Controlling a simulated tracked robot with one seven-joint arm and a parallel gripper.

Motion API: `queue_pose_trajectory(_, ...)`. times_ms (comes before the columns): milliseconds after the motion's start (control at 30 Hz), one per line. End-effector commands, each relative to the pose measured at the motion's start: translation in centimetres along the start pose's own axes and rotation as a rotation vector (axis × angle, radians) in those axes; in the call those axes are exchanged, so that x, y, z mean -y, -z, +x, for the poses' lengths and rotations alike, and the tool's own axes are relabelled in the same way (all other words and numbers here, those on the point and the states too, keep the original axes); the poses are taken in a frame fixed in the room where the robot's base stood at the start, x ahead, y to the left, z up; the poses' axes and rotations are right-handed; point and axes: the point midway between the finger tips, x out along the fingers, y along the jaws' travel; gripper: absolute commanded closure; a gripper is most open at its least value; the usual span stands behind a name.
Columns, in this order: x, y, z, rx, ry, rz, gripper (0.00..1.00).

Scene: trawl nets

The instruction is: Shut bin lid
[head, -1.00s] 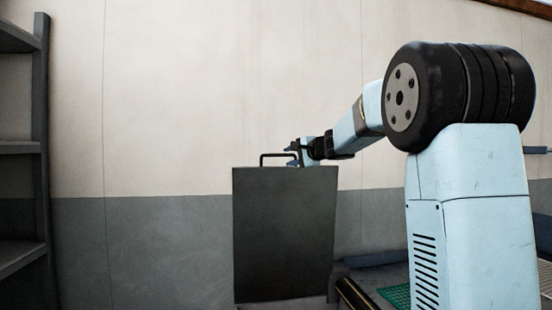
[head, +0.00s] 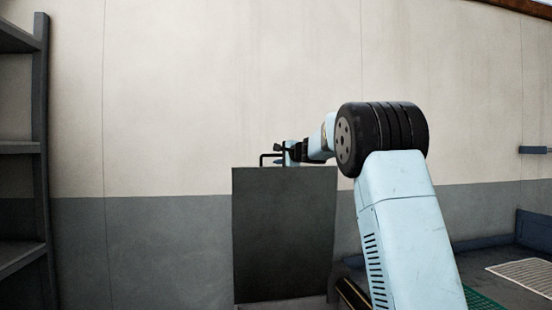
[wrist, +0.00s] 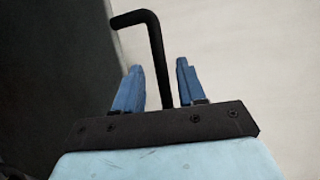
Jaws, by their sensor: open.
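The bin lid (head: 284,232) is a dark grey panel standing upright in the head view, with a black bar handle (head: 263,157) at its top edge. The lid (wrist: 50,60) fills the left of the wrist view. My gripper (head: 281,153) is at the top edge of the lid, by the handle. In the wrist view, the blue fingers of my gripper (wrist: 158,78) are open, with the bent black handle (wrist: 152,45) running between them. I cannot tell whether either finger touches it. The bin below the lid is mostly out of view.
A grey shelf rack (head: 42,160) stands at the left. A pale and grey wall (head: 150,120) is behind the lid. At the lower right are a green mat (head: 483,303), a light grid panel (head: 525,274) and a blue bin (head: 535,228).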

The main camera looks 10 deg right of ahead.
Motion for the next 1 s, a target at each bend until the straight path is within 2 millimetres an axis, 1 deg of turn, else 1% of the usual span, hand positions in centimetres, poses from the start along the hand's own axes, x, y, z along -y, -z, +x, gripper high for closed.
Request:
queue_pose_trajectory(33,-0.1,0.0,0.8,0.001,-0.001,-0.001,0.6)
queue_pose_trajectory(100,-0.1,0.0,1.7,0.001,-0.001,-0.001,0.6)
queue_pose_trajectory(300,0.0,0.0,3.3,0.0,0.0,0.0,0.6)
queue_pose_trajectory(467,0.0,0.1,3.7,0.0,0.0,0.0,0.6)
queue_pose_trajectory(700,0.0,0.1,3.7,-0.001,0.0,0.0,0.6)
queue_pose_trajectory(1000,0.0,0.1,3.7,-0.001,0.0,0.0,0.89)
